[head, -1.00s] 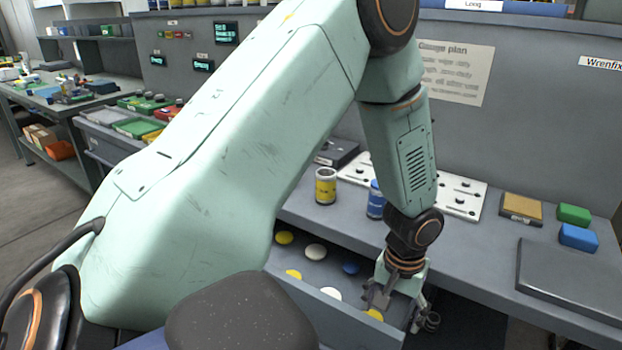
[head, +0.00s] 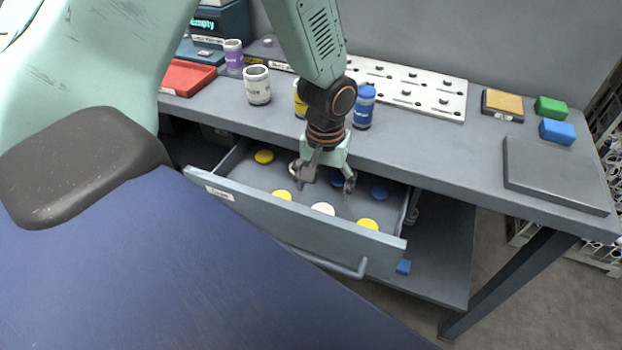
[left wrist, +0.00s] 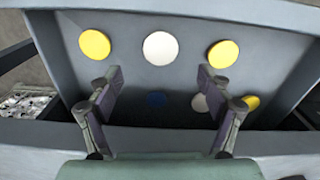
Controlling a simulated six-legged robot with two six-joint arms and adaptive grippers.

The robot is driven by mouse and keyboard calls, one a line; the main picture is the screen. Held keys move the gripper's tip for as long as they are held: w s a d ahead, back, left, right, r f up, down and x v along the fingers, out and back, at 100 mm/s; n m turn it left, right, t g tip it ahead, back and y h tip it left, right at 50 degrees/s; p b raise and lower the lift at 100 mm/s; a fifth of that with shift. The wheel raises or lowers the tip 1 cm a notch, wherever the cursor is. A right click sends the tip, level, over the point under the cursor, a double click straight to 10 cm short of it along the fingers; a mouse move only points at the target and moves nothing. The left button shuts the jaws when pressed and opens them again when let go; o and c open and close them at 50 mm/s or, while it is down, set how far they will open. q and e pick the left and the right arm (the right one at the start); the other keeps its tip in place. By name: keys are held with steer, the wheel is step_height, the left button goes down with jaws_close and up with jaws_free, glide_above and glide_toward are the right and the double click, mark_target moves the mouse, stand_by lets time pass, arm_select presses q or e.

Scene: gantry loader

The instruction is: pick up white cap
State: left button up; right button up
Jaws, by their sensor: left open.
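A white cap (head: 322,208) lies in the open drawer (head: 300,228), in the front row between two yellow caps (head: 282,195) (head: 367,224). It also shows in the left wrist view (left wrist: 160,48), just beyond the gap between the fingertips. My left gripper (head: 325,187) points down over the drawer, open and empty, behind the front white cap. Its spread fingers show in the left wrist view (left wrist: 158,76). My right gripper is out of view.
Blue caps (head: 379,191) and a yellow cap (head: 264,156) lie further back in the drawer. The workbench (head: 440,150) overhangs the drawer's rear. On it stand a white jar (head: 257,85), a blue jar (head: 364,106) and a white perforated plate (head: 440,92).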

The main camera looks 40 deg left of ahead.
mark_target(321, 207)
arm_select(q)
steer(key=shift+s+a+f, duration=0.25)
steer(key=shift+a+f, duration=0.3)
steer(key=shift+f, duration=0.15)
steer(key=d+f, duration=0.1)
steer(key=f+b, duration=0.1)
steer(key=shift+w+d+f, duration=0.35)
steer(key=shift+w+f, duration=0.05)
steer(key=f, duration=0.1)
steer(key=f+b, duration=0.1)
steer(key=a+f, duration=0.1)
steer(key=shift+s+f, duration=0.25)
steer(key=shift+f, duration=0.15)
steer(key=shift+w+d, duration=0.2)
steer(key=shift+d, duration=0.15)
steer(key=shift+c, duration=0.2)
steer(key=shift+s+a, duration=0.15)
steer(key=shift+a, duration=0.2)
steer(key=c, duration=0.5)
steer(key=shift+d, duration=0.25)
steer(key=c, duration=0.4)
steer(key=shift+a+r, duration=0.2)
step_height(321, 207, up, 10)
steer(key=shift+d+f+p, duration=0.15)
steer(key=shift+p, duration=1)
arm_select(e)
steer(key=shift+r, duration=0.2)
